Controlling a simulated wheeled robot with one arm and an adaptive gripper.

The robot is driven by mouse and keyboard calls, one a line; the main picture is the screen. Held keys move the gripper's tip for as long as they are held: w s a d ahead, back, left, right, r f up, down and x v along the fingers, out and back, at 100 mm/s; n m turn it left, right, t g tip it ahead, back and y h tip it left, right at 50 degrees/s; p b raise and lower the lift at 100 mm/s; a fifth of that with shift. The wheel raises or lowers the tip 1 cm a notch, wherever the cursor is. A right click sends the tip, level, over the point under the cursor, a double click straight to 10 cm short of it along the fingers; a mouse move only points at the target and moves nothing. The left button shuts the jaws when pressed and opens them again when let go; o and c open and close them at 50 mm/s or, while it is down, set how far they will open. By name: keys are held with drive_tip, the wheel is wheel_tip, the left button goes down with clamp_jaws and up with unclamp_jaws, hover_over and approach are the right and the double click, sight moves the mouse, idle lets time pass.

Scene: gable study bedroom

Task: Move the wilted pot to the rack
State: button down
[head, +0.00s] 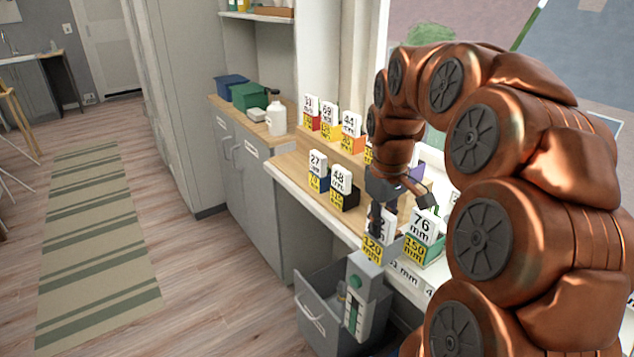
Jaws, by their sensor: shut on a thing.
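My gripper (400,190) is over the window-side worktop, pointing down among several small coloured boxes with number cards. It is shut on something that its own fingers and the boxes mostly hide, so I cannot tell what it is. One finger is in front of a white card above a yellow 120 tag (372,250). A green box (428,250) with a 76 mm card stands just right of the gripper. I cannot make out a wilted plant or clearly identify a rack in this view.
A blue box (318,184) and a black box (345,197) stand on the worktop's left part. Red, yellow and orange boxes stand behind them. A white bottle (277,118) is on the cabinet. A grey bin (318,310) stands below. The striped rug (90,230) is clear.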

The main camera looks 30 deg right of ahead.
drive_tip(key=shift+w+d, duration=0.3)
drive_tip(key=shift+w, duration=0.3)
drive_tip(key=shift+w+d+f+p, duration=0.8)
drive_tip(key=shift+w+d, duration=0.4)
drive_tip(key=shift+w, duration=1)
drive_tip(key=shift+w+d+f+p, duration=0.85)
drive_tip(key=shift+w+d, duration=0.3)
drive_tip(key=shift+w, duration=1.05)
drive_tip(key=shift+w+d+f+p, duration=0.8)
drive_tip(key=shift+w+d, duration=0.4)
drive_tip(key=shift+w, duration=1)
drive_tip(key=shift+f, duration=0.2)
drive_tip(key=c, duration=1)
unclamp_jaws()
drive_tip(key=shift+r+b, duration=1.3)
drive_tip(key=shift+r, duration=4.9)
